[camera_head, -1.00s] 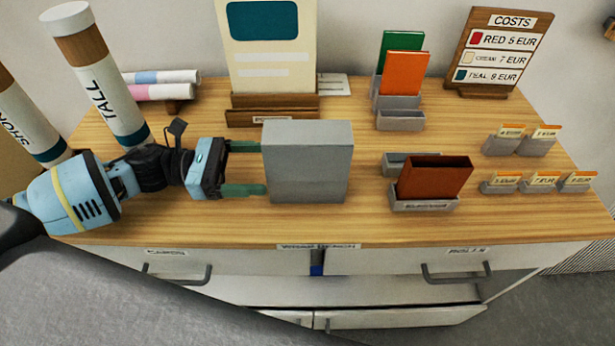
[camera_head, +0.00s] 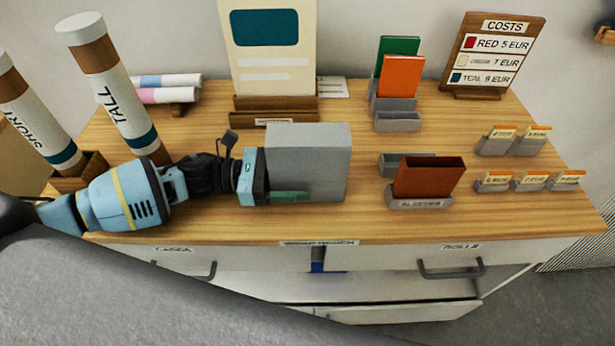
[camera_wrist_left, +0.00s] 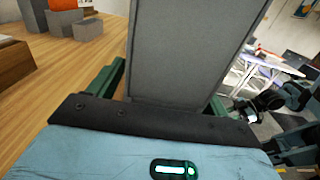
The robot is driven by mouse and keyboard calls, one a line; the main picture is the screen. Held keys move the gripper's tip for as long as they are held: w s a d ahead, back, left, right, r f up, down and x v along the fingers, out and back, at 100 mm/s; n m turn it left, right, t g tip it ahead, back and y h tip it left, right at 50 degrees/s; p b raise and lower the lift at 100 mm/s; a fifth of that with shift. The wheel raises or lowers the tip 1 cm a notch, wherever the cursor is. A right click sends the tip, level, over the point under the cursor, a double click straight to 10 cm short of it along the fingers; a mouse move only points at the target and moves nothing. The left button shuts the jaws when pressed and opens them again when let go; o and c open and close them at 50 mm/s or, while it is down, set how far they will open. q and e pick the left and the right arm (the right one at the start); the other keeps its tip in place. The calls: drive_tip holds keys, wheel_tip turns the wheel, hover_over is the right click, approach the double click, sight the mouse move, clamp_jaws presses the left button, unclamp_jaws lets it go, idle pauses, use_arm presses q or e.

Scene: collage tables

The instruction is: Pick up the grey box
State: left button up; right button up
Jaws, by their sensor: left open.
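The grey box (camera_head: 318,158) stands upright on the wooden tabletop, near the middle of the front part. My left gripper (camera_head: 290,180) reaches it from the left, with its green fingers along the box's sides. The near finger lies across the box's lower front face and the far finger is hidden behind the box. In the left wrist view the box (camera_wrist_left: 185,50) rises between the two open fingers, close to the palm. Whether the fingers touch its sides cannot be told.
A brown sleeve holder (camera_head: 428,180) stands right of the box. A wooden stand with a cream card (camera_head: 265,50) is behind it. Two tall tubes (camera_head: 115,90) stand at the left. A costs sign (camera_head: 492,55) and small card holders (camera_head: 530,180) are at the right.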

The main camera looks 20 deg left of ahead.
use_arm(q)
clamp_jaws()
idle(0.6)
